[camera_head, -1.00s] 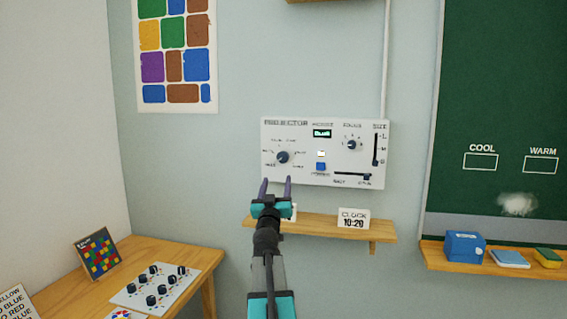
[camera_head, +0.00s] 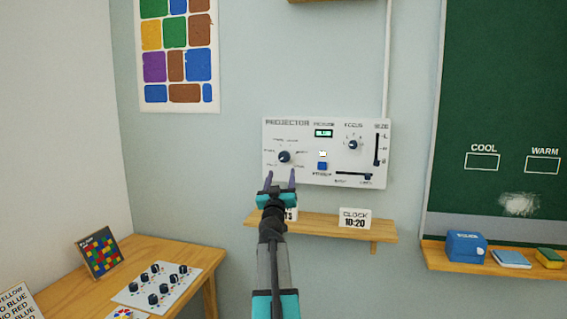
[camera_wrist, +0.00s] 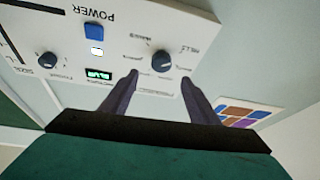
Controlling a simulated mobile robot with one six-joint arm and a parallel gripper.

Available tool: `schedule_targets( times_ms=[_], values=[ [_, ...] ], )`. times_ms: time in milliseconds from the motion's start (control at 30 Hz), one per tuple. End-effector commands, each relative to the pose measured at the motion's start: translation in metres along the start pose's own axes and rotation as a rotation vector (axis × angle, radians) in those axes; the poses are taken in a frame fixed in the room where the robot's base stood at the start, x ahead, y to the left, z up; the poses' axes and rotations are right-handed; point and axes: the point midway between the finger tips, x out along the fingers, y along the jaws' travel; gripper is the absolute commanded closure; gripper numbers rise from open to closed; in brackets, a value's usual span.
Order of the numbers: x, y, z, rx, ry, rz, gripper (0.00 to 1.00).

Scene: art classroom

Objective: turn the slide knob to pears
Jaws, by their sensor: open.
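The white projector panel (camera_head: 305,173) is mounted on the wall. Its slide knob (camera_head: 285,157) is round and dark, at the panel's left, ringed by small labels too blurred to read. The knob also shows in the wrist view (camera_wrist: 162,61), just beyond and between the fingertips. My gripper (camera_head: 280,174) is open and empty, its two fingers pointing at the panel just below the knob in the head view. In the wrist view the fingers (camera_wrist: 160,78) stand apart with nothing between them, and I see no contact with the knob.
The panel also has a blue power button (camera_head: 322,166), a small green-lit display (camera_head: 323,133), a focus knob (camera_head: 353,144) and sliders. A wooden shelf (camera_head: 325,229) with a clock card (camera_head: 354,218) is below. A table (camera_head: 190,256) stands at lower left.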

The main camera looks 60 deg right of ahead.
Motion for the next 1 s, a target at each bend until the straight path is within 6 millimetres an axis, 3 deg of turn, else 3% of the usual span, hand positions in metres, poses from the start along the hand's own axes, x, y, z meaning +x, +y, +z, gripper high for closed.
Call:
schedule_targets(
  times_ms=[1000],
  values=[
    [0.088,0.002,0.000,-0.001,0.000,0.001,0.45]
  ],
)
